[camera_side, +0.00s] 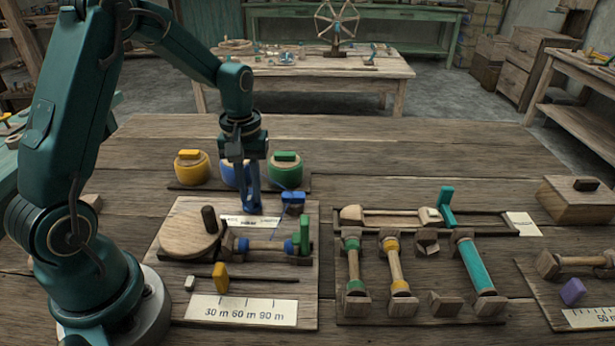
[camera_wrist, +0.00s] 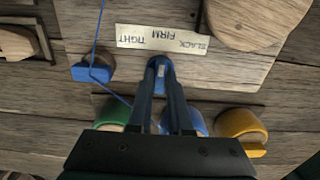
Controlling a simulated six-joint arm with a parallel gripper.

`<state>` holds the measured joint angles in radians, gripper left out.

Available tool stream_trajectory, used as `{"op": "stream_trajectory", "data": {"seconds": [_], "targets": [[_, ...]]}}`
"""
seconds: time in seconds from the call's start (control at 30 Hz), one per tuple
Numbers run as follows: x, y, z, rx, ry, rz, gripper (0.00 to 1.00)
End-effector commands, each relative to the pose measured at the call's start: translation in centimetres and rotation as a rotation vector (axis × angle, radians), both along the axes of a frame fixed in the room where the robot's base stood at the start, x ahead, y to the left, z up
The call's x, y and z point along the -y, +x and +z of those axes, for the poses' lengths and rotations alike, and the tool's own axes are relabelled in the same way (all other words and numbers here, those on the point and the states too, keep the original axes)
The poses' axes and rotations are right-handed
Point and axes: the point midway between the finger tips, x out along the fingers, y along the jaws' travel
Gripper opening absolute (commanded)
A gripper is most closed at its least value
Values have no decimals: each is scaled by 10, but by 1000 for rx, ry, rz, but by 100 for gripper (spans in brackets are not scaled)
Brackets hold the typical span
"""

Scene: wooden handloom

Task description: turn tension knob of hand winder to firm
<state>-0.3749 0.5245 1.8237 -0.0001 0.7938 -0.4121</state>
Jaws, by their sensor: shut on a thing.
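The hand winder (camera_side: 308,262) is a wooden board with a round wooden disc (camera_side: 190,232), also in the wrist view (camera_wrist: 262,18). Its pale tension label (camera_side: 262,222) reads TIGHT, FIRM, SLACK, upside down in the wrist view (camera_wrist: 135,38). The blue tension knob (camera_wrist: 158,66) stands beside the label, near the middle word FIRM. A small pale mark shows on its top; its exact aim is hard to tell. My gripper (camera_side: 246,205) points down and is shut on the knob, its fingers also showing in the wrist view (camera_wrist: 163,90). They partly hide the knob.
Green (camera_side: 285,172), blue (camera_side: 229,172) and yellow (camera_side: 191,170) yarn pots stand close behind. A blue thread runs from there to a blue guide (camera_side: 293,203) right of my gripper. A green-handled crank (camera_side: 304,236) stands in front. A bobbin rack (camera_side: 340,310) lies to the right.

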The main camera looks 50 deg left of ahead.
Motion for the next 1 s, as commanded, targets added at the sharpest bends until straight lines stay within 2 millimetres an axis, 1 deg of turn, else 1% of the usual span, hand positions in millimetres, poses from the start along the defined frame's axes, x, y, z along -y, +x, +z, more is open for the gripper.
{"op": "stream_trajectory", "data": {"seconds": [0.23, 0.27, 0.3, 0.33, 0.67, 0.77, 1.0], "targets": [[0, 0, 1, 1, 0, -1, 0], [0, 0, 1, 1, 0, -1, 21], [0, 0, 1, 1, 0, -1, 36], [0, 0, 1, 1, 0, -1, 48], [0, 0, 2, 1, 0, -2, 48], [0, 1, 10, 4, 1, -2, 48], [-1, 1, 42, 5, 2, -1, 48]]}}
